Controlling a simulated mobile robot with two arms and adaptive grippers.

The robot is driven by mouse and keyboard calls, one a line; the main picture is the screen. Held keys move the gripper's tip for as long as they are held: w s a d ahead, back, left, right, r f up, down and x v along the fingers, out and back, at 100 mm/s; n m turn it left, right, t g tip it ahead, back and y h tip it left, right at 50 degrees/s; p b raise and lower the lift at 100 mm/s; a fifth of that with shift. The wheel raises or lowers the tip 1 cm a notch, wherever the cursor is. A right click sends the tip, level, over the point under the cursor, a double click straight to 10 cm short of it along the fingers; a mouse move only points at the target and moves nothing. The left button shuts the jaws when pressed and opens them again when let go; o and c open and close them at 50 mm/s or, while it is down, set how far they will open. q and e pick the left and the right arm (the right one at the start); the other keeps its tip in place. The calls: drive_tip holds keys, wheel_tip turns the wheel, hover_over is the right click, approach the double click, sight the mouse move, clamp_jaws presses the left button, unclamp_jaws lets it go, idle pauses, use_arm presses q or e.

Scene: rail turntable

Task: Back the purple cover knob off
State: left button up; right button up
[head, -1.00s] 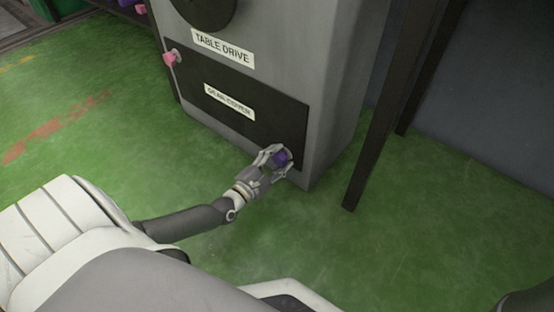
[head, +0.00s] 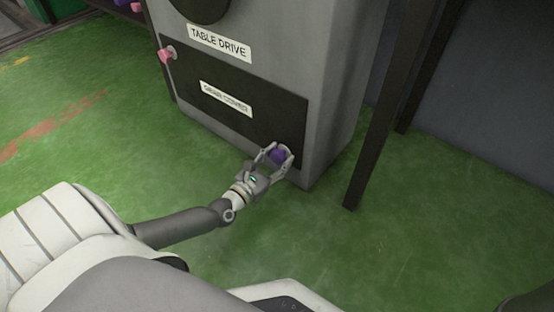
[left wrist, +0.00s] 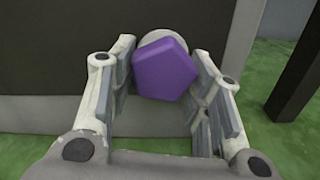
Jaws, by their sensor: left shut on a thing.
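The purple cover knob (head: 279,156) is at the lower right corner of the dark cover panel (head: 190,92) on the grey cabinet. In the left wrist view the knob (left wrist: 164,70) is a purple five-sided block in front of a pale round collar (left wrist: 185,38). My left gripper (head: 277,157) is shut on the knob, with one finger on each side of it. The gripper (left wrist: 166,85) also shows in the left wrist view. My right gripper is not in view.
A pink knob (head: 166,54) sits at the cover's upper left corner. The grey cabinet (head: 333,110) carries a "TABLE DRIVE" label (head: 219,43). A dark post (head: 378,130) stands right of it. Green floor (head: 430,230) is clear at the right.

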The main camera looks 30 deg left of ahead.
use_arm(q)
drive_tip(key=shift+f, duration=0.1)
idle(0.4)
drive_tip(key=o, duration=0.8)
drive_tip(key=shift+s, duration=0.1)
drive_tip(key=s, duration=0.8)
drive_tip(key=s+a, duration=0.1)
drive_tip(key=s, duration=0.2)
drive_tip(key=shift+s, duration=0.4)
